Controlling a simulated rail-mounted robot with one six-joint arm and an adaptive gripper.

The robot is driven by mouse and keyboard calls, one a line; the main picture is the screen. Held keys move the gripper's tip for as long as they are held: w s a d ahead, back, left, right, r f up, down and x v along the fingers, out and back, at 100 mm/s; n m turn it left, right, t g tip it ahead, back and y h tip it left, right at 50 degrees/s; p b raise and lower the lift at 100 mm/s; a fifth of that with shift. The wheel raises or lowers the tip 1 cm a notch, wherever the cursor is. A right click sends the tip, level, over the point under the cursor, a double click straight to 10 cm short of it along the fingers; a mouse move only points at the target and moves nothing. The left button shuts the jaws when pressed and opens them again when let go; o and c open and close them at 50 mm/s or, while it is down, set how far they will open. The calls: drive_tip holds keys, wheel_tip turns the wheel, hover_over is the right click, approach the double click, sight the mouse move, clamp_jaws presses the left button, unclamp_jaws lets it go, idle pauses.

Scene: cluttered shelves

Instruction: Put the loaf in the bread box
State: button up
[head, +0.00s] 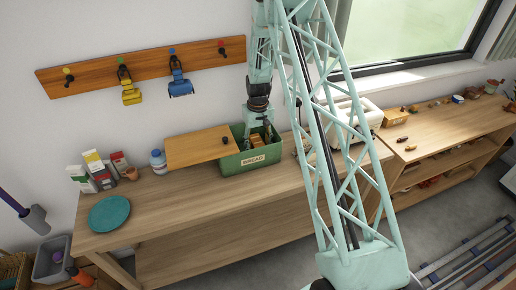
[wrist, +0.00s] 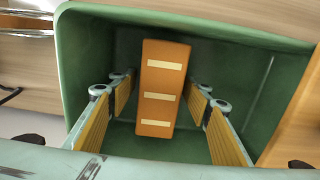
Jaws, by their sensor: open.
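The green bread box (head: 252,160), labelled BREAD, stands on the wooden bench with its top open. Its inside and rim fill much of the wrist view (wrist: 245,55). The loaf (wrist: 163,85), an orange-brown block with three pale stripes, is inside the box; part of it shows in the head view (head: 257,141). My gripper (wrist: 160,82) reaches down into the box with its fingers open on both sides of the loaf. A gap shows between each finger and the loaf. The wooden lid (head: 198,148) with a dark knob is off, beside the box on the left.
A blue-white jar (head: 158,162), several small cartons (head: 95,165) and a teal plate (head: 110,213) are left on the bench. A white toaster (head: 358,118) stands to the right. A rack with hanging tools (head: 145,68) is on the wall. The bench front is clear.

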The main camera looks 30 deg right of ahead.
sight(258, 143)
drive_tip(key=shift+r, duration=0.2)
drive_tip(key=shift+r, duration=5.95)
